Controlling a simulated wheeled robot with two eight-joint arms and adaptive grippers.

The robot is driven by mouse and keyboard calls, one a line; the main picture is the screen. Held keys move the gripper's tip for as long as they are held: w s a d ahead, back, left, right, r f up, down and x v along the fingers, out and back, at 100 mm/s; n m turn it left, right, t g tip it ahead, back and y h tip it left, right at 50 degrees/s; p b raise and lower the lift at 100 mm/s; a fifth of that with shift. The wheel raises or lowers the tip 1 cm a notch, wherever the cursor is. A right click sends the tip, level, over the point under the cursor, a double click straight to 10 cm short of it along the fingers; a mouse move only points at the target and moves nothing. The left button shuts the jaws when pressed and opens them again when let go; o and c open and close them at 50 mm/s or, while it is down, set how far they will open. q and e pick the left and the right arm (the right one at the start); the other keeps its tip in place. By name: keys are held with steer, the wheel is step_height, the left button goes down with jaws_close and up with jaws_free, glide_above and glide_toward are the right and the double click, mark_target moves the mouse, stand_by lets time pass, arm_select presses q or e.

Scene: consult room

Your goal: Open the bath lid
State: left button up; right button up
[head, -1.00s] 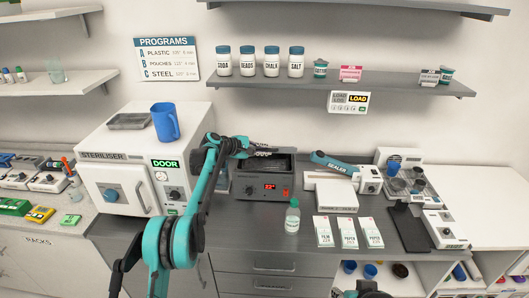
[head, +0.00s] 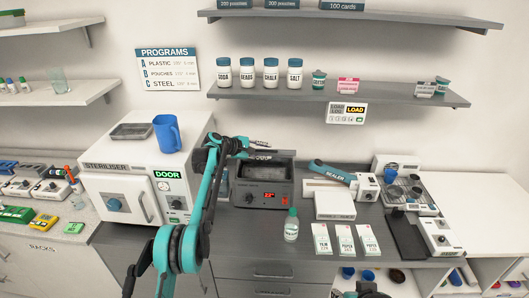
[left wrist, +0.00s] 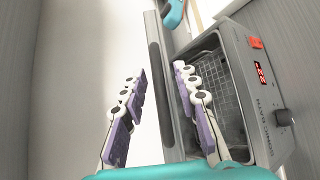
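The sonic bath (head: 262,187) is a dark grey box with a red display, in the middle of the worktop in the head view. It also shows turned on its side in the left wrist view (left wrist: 262,105), with a wire basket inside. Its lid (left wrist: 167,85) stands raised off the opening as a grey panel with a dark strip. My left gripper (left wrist: 160,70) is open, its purple-padded fingers on either side of the lid; contact is unclear. In the head view it is at the bath's top left (head: 248,145). A dark part of my right arm (head: 368,290) shows at the bottom edge; its fingers are unclear.
The steriliser (head: 130,185) with a blue mug (head: 167,134) on top stands left of the bath. A green-capped bottle (head: 291,226) and several pouch cards (head: 345,238) are in front. The sealer (head: 335,173) is to the right. A shelf (head: 330,93) with jars hangs above.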

arm_select(q)
steer(key=v, duration=1.2)
steer(key=shift+c, duration=0.4)
